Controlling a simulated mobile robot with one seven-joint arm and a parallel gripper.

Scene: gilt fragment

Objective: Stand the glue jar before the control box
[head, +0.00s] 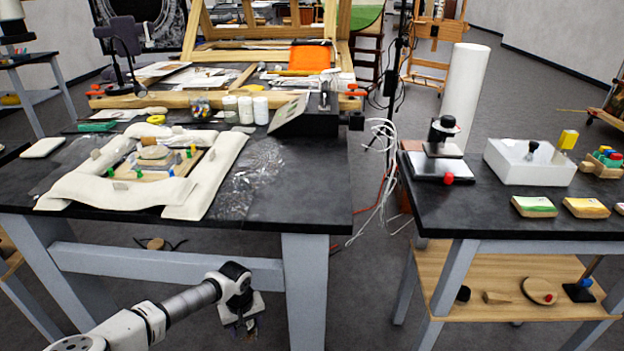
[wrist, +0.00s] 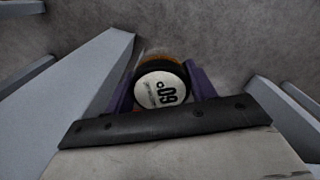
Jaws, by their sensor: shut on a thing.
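My gripper (head: 245,326) hangs low in front of the left table in the head view, below its top. In the wrist view, my gripper (wrist: 163,95) has its purple fingers on both sides of a jar with a round white lid (wrist: 160,90) marked "60°" and a brownish body, seemingly the glue jar. The floor lies beyond it. In the head view the jar is too small to make out. A black box (head: 318,122) with a tilted pale panel stands at the right of the left table, likely the control box; I cannot be sure.
The left table's bare black top (head: 315,180) is free in front of the black box. A padded white frame (head: 215,172) lies to its left. Several white-lidded jars (head: 261,110) stand behind. White cables (head: 378,200) hang between the tables. A table leg (wrist: 75,85) is close in the wrist view.

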